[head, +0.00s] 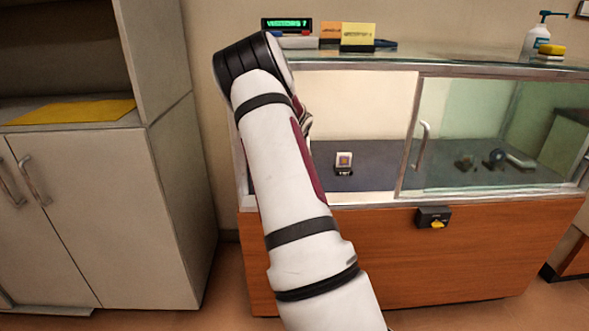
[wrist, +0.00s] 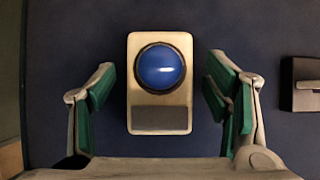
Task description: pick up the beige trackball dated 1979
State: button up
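In the wrist view a beige trackball (wrist: 159,97) with a large blue ball and a dark grey panel lies on a dark blue surface. My gripper (wrist: 160,82) is open, with its green-padded fingers on the left and right of the trackball and a gap on each side. No date can be read on it. In the head view the trackball and my gripper are hidden behind my arm, which reaches into the open left part of the glass display case (head: 500,193).
A small chip-like exhibit (head: 344,160) stands right of my arm. A sliding glass door with a handle (head: 422,146) covers the case's right side, with several items behind it. A dark object (wrist: 303,84) lies right of my gripper. Cabinets (head: 95,215) stand at left.

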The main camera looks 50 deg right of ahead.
jog(key=c, duration=1.2)
jog(key=shift+o, duration=0.2)
jog(key=shift+r, duration=0.15)
